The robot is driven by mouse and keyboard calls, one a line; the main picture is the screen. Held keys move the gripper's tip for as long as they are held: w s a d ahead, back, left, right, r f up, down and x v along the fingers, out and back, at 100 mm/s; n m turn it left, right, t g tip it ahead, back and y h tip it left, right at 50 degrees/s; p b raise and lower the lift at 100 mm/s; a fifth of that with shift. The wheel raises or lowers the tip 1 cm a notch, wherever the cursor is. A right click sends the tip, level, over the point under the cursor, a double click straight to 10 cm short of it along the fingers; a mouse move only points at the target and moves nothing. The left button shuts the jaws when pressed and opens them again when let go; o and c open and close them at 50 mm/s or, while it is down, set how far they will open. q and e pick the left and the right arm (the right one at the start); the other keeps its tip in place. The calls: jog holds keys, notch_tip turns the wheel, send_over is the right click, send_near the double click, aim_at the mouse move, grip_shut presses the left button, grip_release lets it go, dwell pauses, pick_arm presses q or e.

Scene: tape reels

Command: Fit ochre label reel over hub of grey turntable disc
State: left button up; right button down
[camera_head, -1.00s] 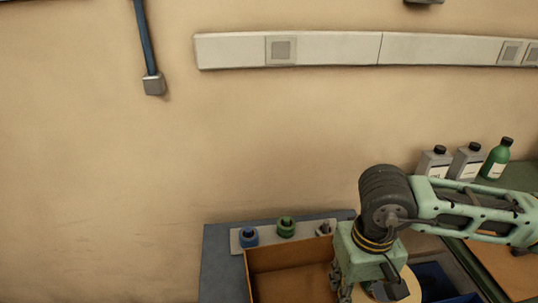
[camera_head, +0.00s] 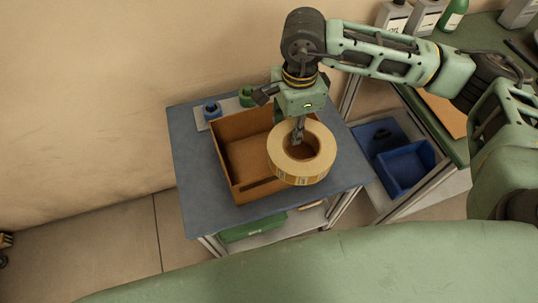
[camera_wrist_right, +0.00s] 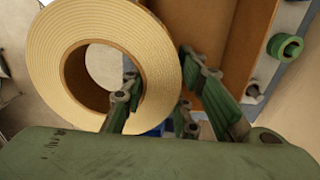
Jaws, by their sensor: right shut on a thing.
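The ochre label reel (camera_head: 317,171), a thick pale-yellow ring with a brown core, hangs from my right gripper (camera_head: 298,136) over the right side of the cardboard box. In the right wrist view the reel (camera_wrist_right: 52,62) shows its wound face. One finger of the gripper (camera_wrist_right: 158,82) is inside the reel's hole and the other is outside its rim, so it is shut on the ring wall. I cannot make out the grey turntable disc or its hub in any view. My left gripper is not in view.
The open brown box (camera_head: 222,152) stands on a blue-grey table (camera_head: 196,209). A blue bin (camera_head: 408,168) sits to the right. The table's front left is clear.

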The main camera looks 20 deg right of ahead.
jog(key=w+f+m, duration=0.2)
jog(key=f+m, duration=0.3)
jog(key=m, duration=0.8)
jog(key=w+f+m, duration=0.3)
jog(key=f+m, duration=0.2)
jog(key=m, duration=0.9)
jog(key=shift+a+f, duration=0.15)
jog(key=shift+f, duration=0.2)
notch_tip(320, 180, down, 9)
jog(key=shift+s+f+p, duration=0.1)
jog(key=shift+p, duration=0.75)
jog(key=shift+f, duration=0.2)
